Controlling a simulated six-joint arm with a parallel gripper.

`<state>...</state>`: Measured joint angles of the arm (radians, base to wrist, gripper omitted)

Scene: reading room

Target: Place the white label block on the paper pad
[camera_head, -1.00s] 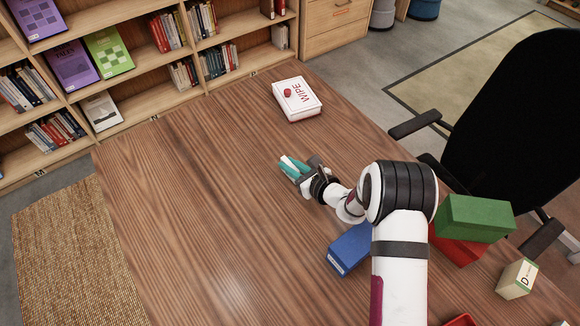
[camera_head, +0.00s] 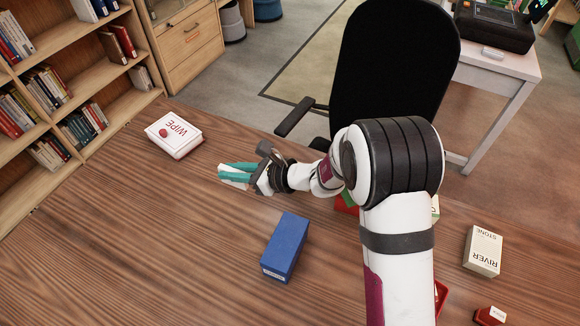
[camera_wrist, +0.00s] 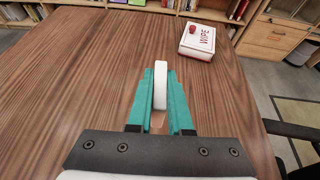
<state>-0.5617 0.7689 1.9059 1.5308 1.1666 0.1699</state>
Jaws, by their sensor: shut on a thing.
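My gripper (camera_head: 234,172) has teal fingers and is shut on a slim white block (camera_wrist: 161,88), which I take for the white label block. The block stands upright between the fingers in the wrist view, its end level with or slightly past the fingertips. No writing on it is readable. The gripper is over the brown table (camera_head: 140,235), at a height I cannot tell. A white box-like item marked WIPE (camera_head: 176,132) with a red spot lies beyond the fingertips, at upper left in the head view. I cannot make out a paper pad for certain.
A blue block (camera_head: 286,246) lies on the table left of my arm. A cream RIVER STONE block (camera_head: 482,251) and a small red block (camera_head: 490,314) are at right. A black chair (camera_head: 395,70) stands beyond the table edge. The table's left part is clear.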

